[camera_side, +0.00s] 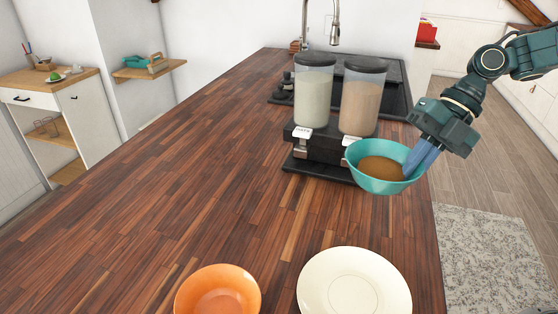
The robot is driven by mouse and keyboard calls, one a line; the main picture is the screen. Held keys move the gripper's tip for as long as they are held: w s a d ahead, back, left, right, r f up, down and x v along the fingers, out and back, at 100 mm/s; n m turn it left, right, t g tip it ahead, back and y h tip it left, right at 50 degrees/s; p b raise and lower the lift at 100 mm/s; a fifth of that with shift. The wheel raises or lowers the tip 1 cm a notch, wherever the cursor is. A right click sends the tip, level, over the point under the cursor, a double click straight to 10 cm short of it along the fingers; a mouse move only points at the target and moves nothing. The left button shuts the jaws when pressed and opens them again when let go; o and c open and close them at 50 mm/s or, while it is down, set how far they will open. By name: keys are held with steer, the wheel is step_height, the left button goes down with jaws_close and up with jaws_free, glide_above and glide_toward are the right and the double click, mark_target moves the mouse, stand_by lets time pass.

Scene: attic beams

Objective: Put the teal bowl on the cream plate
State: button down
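The teal bowl (365,179) is at the right, in front of the dispenser, and holds a brown filling (382,168). My gripper (414,166) reaches in from the upper right, and its blue fingers meet the bowl's right rim. It appears shut on that rim, with one finger partly hidden. The bowl looks raised above the counter and about level. The cream plate (318,290) lies on the counter at the bottom, nearer the camera than the bowl, and is empty. The picture's lower edge cuts it off.
An orange bowl (218,290) stands left of the plate, close to it. A two-container dispenser (325,146) stands just behind the teal bowl. A faucet (335,22) is at the back. The wooden counter (170,190) is clear at left and centre; its right edge runs beside the plate.

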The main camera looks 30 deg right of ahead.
steer(key=s+a+r+n+g, duration=0.1)
steer(key=s+a+r+n, duration=0.2)
steer(key=s+a+r, duration=0.4)
steer(key=s+a, duration=0.1)
steer(key=a, duration=0.2)
steer(key=shift+s+g, duration=0.25)
steer(key=shift+g, duration=0.15)
steer(key=shift+a+f, duration=0.1)
steer(key=shift+f, duration=0.05)
glide_above(374, 301)
steer(key=d, duration=0.3)
steer(key=f, duration=1)
steer(key=w+f, duration=0.1)
steer(key=f, duration=0.5)
steer(key=shift+a, duration=0.15)
steer(key=shift+f, duration=1.9)
steer(key=shift+f, duration=0.1)
steer(key=c, duration=2)
jaws_free()
steer(key=shift+f, duration=0.1)
steer(key=shift+o, duration=0.5)
